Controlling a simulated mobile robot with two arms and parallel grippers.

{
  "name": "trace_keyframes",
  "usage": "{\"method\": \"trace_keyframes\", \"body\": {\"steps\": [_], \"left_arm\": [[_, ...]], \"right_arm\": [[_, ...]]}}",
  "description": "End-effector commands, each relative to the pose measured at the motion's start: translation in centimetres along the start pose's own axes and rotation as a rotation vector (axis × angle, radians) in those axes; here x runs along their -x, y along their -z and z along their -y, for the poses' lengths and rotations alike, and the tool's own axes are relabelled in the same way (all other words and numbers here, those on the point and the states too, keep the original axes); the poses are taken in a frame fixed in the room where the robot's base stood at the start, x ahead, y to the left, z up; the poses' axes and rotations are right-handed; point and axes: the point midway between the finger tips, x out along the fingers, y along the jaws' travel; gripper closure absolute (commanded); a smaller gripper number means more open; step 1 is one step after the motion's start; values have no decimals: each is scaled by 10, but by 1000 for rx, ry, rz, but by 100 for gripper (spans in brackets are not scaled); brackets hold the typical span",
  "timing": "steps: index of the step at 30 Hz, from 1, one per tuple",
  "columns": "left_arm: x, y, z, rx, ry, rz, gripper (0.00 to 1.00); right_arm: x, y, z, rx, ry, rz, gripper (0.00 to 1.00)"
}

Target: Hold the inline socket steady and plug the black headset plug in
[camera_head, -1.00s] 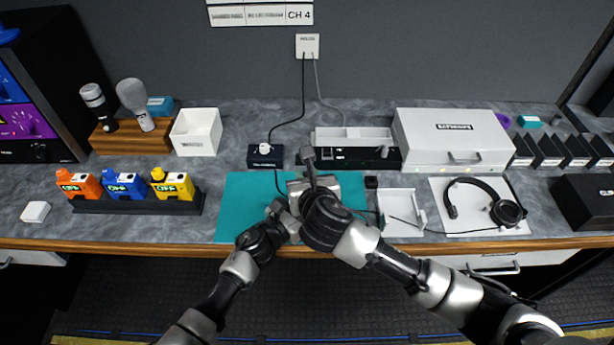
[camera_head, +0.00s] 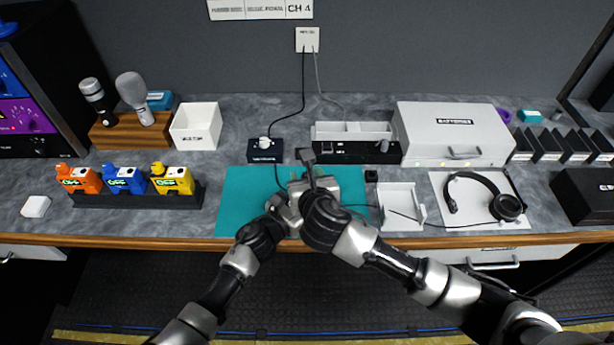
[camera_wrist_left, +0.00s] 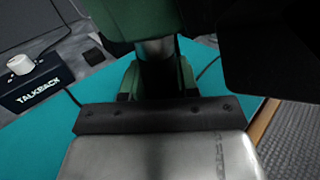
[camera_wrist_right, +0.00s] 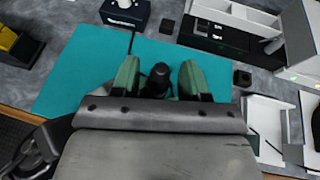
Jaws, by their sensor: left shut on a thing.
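My left gripper (camera_head: 285,208) and my right gripper (camera_head: 316,188) are close together over the teal mat (camera_head: 240,195). In the left wrist view, the green fingers of my left gripper (camera_wrist_left: 159,82) are shut on a dark piece, apparently the inline socket (camera_wrist_left: 158,75), mostly in shadow. In the right wrist view, a black round piece, perhaps the plug (camera_wrist_right: 158,78), shows between the green fingers of my right gripper (camera_wrist_right: 158,84); whether they grip it is unclear. The headset (camera_head: 484,200) lies at right with its cable running left. The contact between plug and socket is hidden.
The talkback box (camera_head: 265,150) stands behind the mat, with a cable running toward my grippers. A white tray (camera_head: 402,228) stands just right of the mat. A row of orange, blue and yellow packs (camera_head: 122,184) is at left. The mat's left part is clear.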

Motion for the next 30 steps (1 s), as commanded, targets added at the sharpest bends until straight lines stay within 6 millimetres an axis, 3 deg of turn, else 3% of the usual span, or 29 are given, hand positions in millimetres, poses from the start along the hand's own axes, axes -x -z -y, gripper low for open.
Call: {"method": "trace_keyframes", "body": {"steps": [9, 13, 24, 30], "left_arm": [[0, 0, 0, 0, 0, 0, 94], [0, 0, 0, 0, 0, 0, 94], [0, 0, 0, 0, 0, 0, 94], [0, 0, 0, 0, 0, 0, 94]], "right_arm": [[1, 0, 0, 0, 0, 1, 50], [11, 0, 0, 1, -2, 1, 50], [84, 31, 0, 0, -3, -3, 50], [113, 43, 0, 0, -1, -3, 50]]}}
